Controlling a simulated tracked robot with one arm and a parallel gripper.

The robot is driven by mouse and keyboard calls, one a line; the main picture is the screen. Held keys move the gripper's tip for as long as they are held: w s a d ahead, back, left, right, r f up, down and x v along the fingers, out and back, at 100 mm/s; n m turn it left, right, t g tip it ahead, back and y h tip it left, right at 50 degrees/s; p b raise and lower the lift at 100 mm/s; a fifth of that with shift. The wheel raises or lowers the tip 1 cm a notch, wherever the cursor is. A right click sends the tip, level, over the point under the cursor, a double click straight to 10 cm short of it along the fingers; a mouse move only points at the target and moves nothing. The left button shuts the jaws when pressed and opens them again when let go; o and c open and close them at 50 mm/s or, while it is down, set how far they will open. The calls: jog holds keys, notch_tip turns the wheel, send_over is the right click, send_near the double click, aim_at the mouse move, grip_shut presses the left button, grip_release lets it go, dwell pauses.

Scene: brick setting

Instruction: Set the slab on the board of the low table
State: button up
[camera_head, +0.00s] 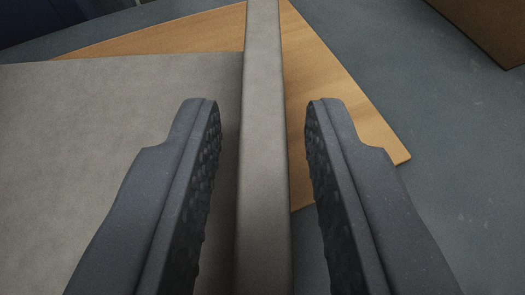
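The slab is grey and stony. Its long narrow strip (264,130) runs from the top to the bottom of the view, between the two fingers of my gripper (263,108). A broad grey face (100,150) adjoins the strip on the left; I cannot tell whether it is the slab's side or a separate piece. My gripper is open, with a visible gap between the strip and each finger. A light wooden board (325,85) shows lower down, behind the strip, partly hidden by the grey parts. I cannot tell whether the slab touches it.
A blue-grey floor (450,140) is clear to the right of the board. A brown wooden thing (495,25) stands at the top right corner. A dark blue thing (35,18) shows at the top left.

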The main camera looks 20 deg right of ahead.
jog(key=shift+o, duration=0.2)
jog(key=p+v, duration=0.3)
jog(key=v, duration=0.9)
